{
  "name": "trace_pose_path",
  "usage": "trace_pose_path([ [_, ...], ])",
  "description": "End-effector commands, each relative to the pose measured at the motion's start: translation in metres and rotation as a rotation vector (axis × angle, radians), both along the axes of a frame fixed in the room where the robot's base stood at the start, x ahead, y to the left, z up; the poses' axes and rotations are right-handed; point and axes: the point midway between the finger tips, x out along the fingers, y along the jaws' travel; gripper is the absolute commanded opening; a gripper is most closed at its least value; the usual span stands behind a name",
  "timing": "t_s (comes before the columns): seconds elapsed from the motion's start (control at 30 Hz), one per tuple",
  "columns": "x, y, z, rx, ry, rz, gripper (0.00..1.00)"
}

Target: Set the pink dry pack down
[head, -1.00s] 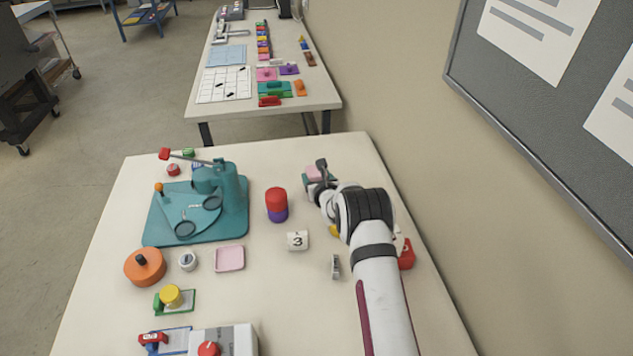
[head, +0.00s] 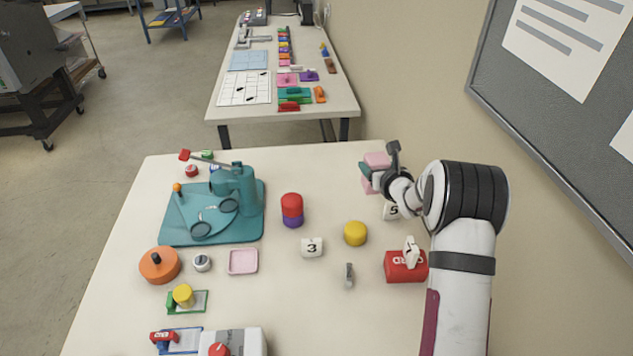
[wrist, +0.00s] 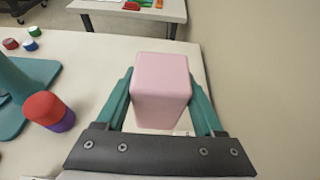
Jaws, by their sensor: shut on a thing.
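The pink dry pack (wrist: 160,85) is a rounded pink block. In the wrist view it sits between the two teal fingers of my gripper (wrist: 162,100), which are shut on it. In the head view the pink dry pack (head: 376,160) shows at the far right part of the near table, partly covered by my gripper (head: 370,174). It appears held above the table top; the exact gap to the surface cannot be told.
The near table (head: 320,180) has bare space left of the gripper. A red and purple cylinder (head: 292,208), a teal press (head: 235,195), a yellow cylinder (head: 355,233), a "3" block (head: 312,247), a "5" block (head: 390,211) and a red box (head: 402,268) stand around. The wall is close right.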

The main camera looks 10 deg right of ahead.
Motion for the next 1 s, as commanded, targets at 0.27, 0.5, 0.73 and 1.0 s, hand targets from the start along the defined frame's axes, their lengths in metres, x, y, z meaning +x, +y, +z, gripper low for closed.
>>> trace_pose_path([
  [0.27, 0.0, -0.001, 0.048, -0.003, -0.006, 0.001, 0.0],
  [0.5, 0.0, -0.001, 0.102, -0.001, -0.002, 0.002, 0.0],
  [0.73, 0.007, 0.029, 0.115, 0.001, -0.005, 0.058, 0.0],
  [1.0, 0.018, 0.109, 0.117, 0.0, -0.015, 0.212, 0.0],
])
